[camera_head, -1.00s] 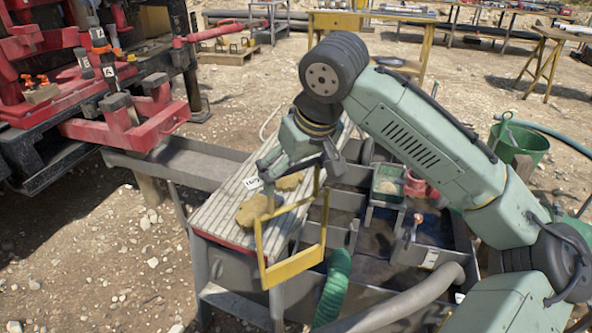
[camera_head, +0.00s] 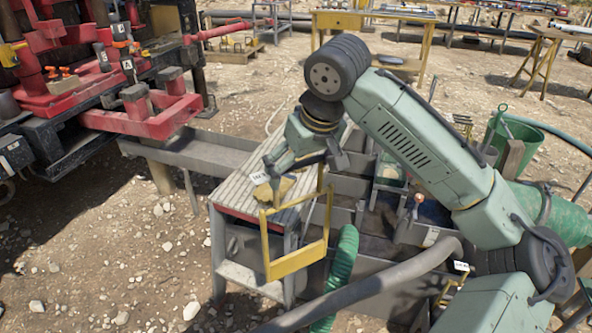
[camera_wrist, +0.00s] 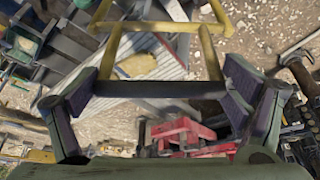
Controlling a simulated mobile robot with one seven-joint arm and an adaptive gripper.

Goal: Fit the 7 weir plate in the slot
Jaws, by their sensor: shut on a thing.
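My gripper (camera_head: 300,165) hangs from the arm in the middle of the head view, near the slatted walkway. It is shut on a yellow frame (camera_head: 297,260) with two side bars and a cross bar, which I take for the weir plate; I cannot read a 7 on it. In the wrist view, the frame's dark bar (camera_wrist: 160,88) spans between my finger pads and its yellow part (camera_wrist: 160,27) extends upward in the picture. The grey mud tank (camera_head: 345,187) lies behind and right of the frame. I cannot make out the slot.
A slatted walkway (camera_head: 237,193) with a tan lump (camera_head: 275,188) adjoins the tank. A green corrugated hose (camera_head: 343,265) and a thick grey pipe (camera_head: 390,285) cross close by. The red rig (camera_head: 150,120) stands left. A green bucket (camera_head: 517,140) stands right. Open gravel lies front left.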

